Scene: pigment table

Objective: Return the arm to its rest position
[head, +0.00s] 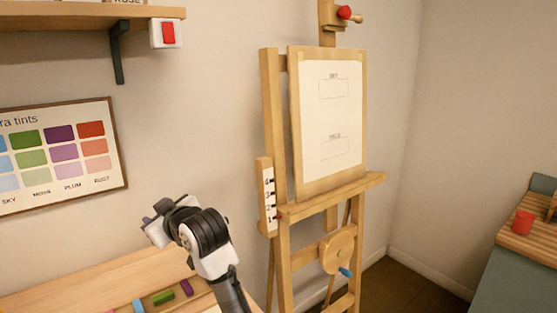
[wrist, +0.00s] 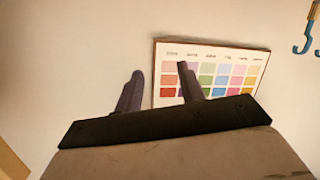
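My gripper (wrist: 158,92) shows in the wrist view with its two dark fingers spread apart and nothing between them. Beyond the fingers are the plain wall and part of the tint chart (wrist: 240,55). In the head view my arm rises from the bottom, left of the easel, and bends toward the left. My gripper (head: 147,222) is at its upper left end, above the wooden table (head: 90,278) and in front of the wall. It touches nothing that I can see. The fingers are small and partly hidden in the head view.
An easel (head: 275,130) with a white sheet (head: 333,120) stands right of my arm. Colored sticks, including a green one (head: 164,297), lie on the table below. A shelf (head: 70,18) with a red switch (head: 168,33) is above. A red cup (head: 523,222) stands on the right counter.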

